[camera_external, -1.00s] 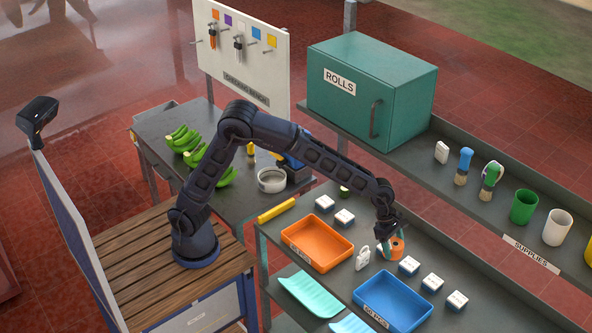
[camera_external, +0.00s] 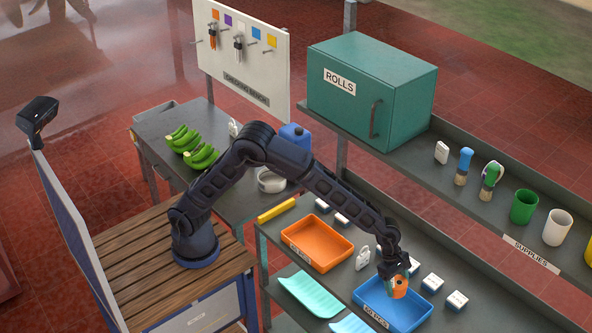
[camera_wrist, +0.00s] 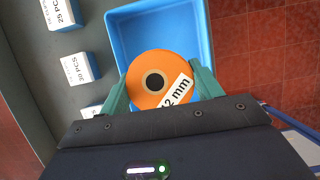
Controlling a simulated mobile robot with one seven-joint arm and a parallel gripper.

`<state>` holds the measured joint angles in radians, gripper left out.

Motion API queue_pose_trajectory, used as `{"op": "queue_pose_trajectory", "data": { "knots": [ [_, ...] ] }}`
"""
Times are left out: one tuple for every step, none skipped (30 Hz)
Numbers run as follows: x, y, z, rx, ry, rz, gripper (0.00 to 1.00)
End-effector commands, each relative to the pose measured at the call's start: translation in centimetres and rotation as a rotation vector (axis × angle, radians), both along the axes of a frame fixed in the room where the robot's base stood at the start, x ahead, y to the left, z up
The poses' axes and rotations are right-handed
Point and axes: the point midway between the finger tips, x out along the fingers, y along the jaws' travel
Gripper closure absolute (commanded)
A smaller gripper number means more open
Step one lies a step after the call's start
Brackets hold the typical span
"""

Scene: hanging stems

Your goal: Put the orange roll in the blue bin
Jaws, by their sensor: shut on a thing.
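The orange roll (camera_external: 398,288) is held in my gripper (camera_external: 396,282). In the wrist view the roll (camera_wrist: 158,80) shows its round face with a dark centre hole and a white label reading "2 mm". The green fingers of my gripper (camera_wrist: 160,88) are shut on its two sides. The blue bin (camera_external: 372,293) stands on the grey bench under the roll. In the wrist view the bin (camera_wrist: 200,30) lies behind the roll. The bin's inside looks empty where it shows; part is hidden by the roll and gripper. The gap between roll and bin floor is hard to tell.
An orange tray (camera_external: 330,244) stands left of the blue bin. A white padlock-shaped item (camera_external: 362,257) sits between them. Small white boxes (camera_external: 432,283) line the bench behind and right of the bin. Light teal trays (camera_external: 308,293) lie lower at the front.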

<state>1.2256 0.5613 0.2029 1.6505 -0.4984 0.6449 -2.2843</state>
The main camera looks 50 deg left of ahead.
Motion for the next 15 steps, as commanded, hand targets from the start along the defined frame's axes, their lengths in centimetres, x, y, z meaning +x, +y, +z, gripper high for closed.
{"op": "queue_pose_trajectory", "data": {
  "knots": [
    [0.0,0.1,-1.2,0.004,0.003,0.002,0.62],
    [0.0,0.1,-1.8,0.002,0.002,0.002,0.62],
    [0.1,0.1,-2.4,0.002,0.002,0.002,0.62],
    [0.1,0.1,-2.9,0.002,0.001,0.002,0.62],
    [0.1,0.1,-3.4,0.002,0.001,0.002,0.62],
    [0.1,0.1,-3.9,0.001,0.001,0.002,0.62],
    [0.1,0.0,-4.1,0.001,0.001,0.002,0.62],
    [0.1,0.0,-4.4,0.001,0.001,0.002,0.62],
    [0.0,0.0,-4.6,0.0,0.002,0.001,0.62],
    [0.0,0.0,-4.7,0.0,0.002,0.001,0.62],
    [0.0,0.0,-4.8,0.0,0.002,0.001,0.62],
    [0.0,0.0,-5.0,0.0,0.0,0.001,0.62],
    [0.0,0.0,-5.1,0.0,0.0,0.001,0.62],
    [0.0,0.0,-5.3,0.0,0.0,0.001,0.62],
    [0.0,0.0,-5.7,0.001,0.0,0.001,0.62]
  ]
}}
